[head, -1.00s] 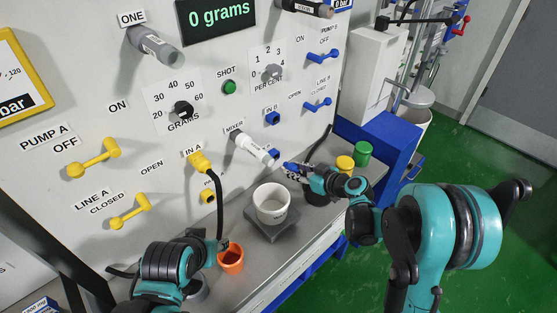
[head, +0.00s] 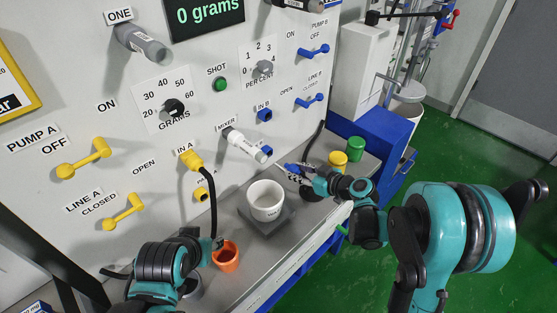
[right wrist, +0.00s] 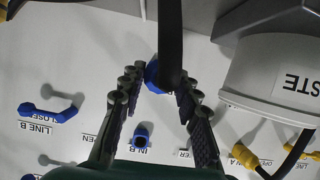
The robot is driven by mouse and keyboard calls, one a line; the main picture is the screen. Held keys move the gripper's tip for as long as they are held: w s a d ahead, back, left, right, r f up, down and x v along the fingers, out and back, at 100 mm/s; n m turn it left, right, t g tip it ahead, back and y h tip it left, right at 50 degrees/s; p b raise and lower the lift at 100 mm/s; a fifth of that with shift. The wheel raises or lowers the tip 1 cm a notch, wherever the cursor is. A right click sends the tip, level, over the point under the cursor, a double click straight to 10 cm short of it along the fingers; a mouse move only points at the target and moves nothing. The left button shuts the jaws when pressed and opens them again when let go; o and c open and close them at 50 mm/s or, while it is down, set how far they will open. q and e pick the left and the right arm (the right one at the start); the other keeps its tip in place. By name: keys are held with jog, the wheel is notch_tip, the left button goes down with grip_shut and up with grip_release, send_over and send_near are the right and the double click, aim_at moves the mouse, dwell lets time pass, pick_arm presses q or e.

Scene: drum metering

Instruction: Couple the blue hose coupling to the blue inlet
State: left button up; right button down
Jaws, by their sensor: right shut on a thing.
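The blue hose coupling (right wrist: 153,76) is between the fingers of my right gripper (right wrist: 158,92), which is shut on it. Its black hose runs up past the fingers in the right wrist view. In the head view my right gripper (head: 290,170) is in front of the panel, right of the white mixer spout. The blue inlet (head: 264,115), labelled IN B, is on the panel above and left of it. The inlet also shows in the right wrist view (right wrist: 142,133), empty and apart from the coupling. My left gripper (head: 217,243) is beside the orange cup; its fingers are unclear.
The mixer spout (head: 244,145) sticks out between the inlet and my right gripper's left side. A white waste container (head: 267,199) stands on a grey block. The orange cup (head: 227,258), a yellow jar (head: 337,160) and a green jar (head: 355,148) are on the bench.

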aim_at(295, 169)
notch_tip(295, 169, up, 15)
jog(key=n+t+h+p, duration=0.2)
jog(key=n+p, duration=0.4)
jog(key=p, duration=0.5)
jog(key=shift+a+r+t, duration=0.2)
jog(key=shift+a+t, duration=0.25)
jog(key=shift+t, duration=0.25)
jog(key=shift+w, duration=0.1)
jog(key=shift+w+a, duration=2.05)
jog(key=shift+b, duration=0.55)
jog(key=shift+w+a, duration=1.2)
